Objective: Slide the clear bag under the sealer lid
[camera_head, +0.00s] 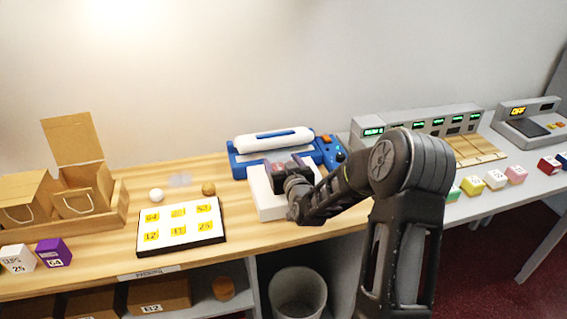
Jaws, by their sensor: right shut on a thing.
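The blue and white sealer (285,143) stands at the back of the wooden counter, with its long white lid (272,140) across the top. A white block (262,195) stands in front of it. My right gripper (277,175) is over this block, just in front of the sealer. It is shut on what looks like the clear bag with dark, reddish contents (279,167). The fingers hide much of it, and I cannot make out the clear film. A faint see-through patch (180,180) lies on the counter to the left. My left gripper is not in view.
Paper bags in a wooden tray (122,206) stand left. A grey display unit (420,125) is right of the sealer.

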